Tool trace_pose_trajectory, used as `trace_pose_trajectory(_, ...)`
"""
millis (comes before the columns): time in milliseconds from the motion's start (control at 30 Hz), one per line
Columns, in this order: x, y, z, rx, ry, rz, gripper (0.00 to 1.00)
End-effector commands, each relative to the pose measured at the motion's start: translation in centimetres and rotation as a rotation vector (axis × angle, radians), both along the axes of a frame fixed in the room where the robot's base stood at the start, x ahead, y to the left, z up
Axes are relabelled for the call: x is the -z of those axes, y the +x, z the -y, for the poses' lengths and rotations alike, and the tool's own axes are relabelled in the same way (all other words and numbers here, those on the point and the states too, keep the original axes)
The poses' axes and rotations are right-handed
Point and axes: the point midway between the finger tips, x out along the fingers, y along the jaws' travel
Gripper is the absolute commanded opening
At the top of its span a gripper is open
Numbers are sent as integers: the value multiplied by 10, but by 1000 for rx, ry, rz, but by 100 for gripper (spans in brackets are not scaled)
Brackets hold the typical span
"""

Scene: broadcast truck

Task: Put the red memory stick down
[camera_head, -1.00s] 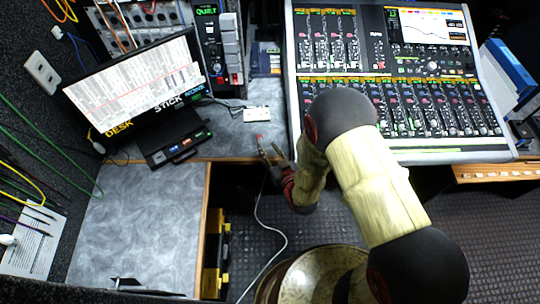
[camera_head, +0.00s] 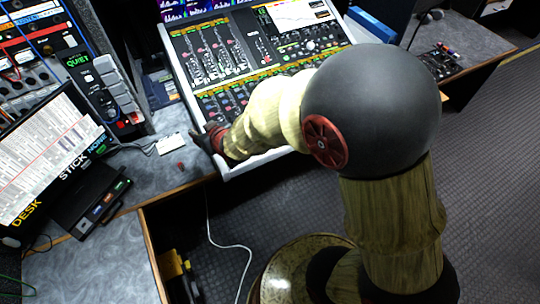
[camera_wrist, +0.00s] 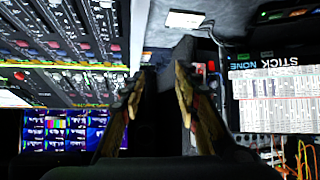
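The red memory stick (camera_head: 180,165) is a small red piece on the grey desk top, near the desk's front edge and just below the white hub (camera_head: 170,144). In the wrist view, a small red piece (camera_wrist: 211,67) shows beyond the right finger, apart from it. My gripper (camera_head: 200,143) is to the right of the stick, by the mixing console's lower left corner. In the wrist view my gripper (camera_wrist: 160,75) has its fingers spread, with nothing clearly held between them.
The mixing console (camera_head: 185,75) stands close beside my gripper. The desk (camera_head: 100,265) is bare at lower left. A white cable (camera_head: 225,245) hangs below the front edge.

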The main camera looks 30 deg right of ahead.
Motion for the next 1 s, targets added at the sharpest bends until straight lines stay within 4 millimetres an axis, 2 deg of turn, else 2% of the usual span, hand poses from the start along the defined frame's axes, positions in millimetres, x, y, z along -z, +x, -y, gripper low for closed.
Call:
trace_pose_trajectory(33, -30, -10, 12, 23, -6, -22, 32)
trace_pose_trajectory(100, -60, -33, 27, 53, -17, -80, 32)
trace_pose_trajectory(167, -83, -58, 39, 78, -22, -129, 32)
trace_pose_trajectory(267, -117, -109, 57, 118, -26, -212, 32)
trace_pose_trajectory(300, -129, -131, 64, 131, -27, -245, 32)
trace_pose_trajectory(400, -150, -187, 75, 161, -24, -324, 32)
trace_pose_trajectory(500, -162, -236, 81, 181, -19, -388, 32)
trace_pose_trajectory(600, -167, -270, 84, 193, -17, -434, 32)
trace_pose_trajectory(733, -169, -292, 85, 199, -14, -466, 32)
trace_pose_trajectory(1000, -169, -294, 85, 199, -14, -472, 32)
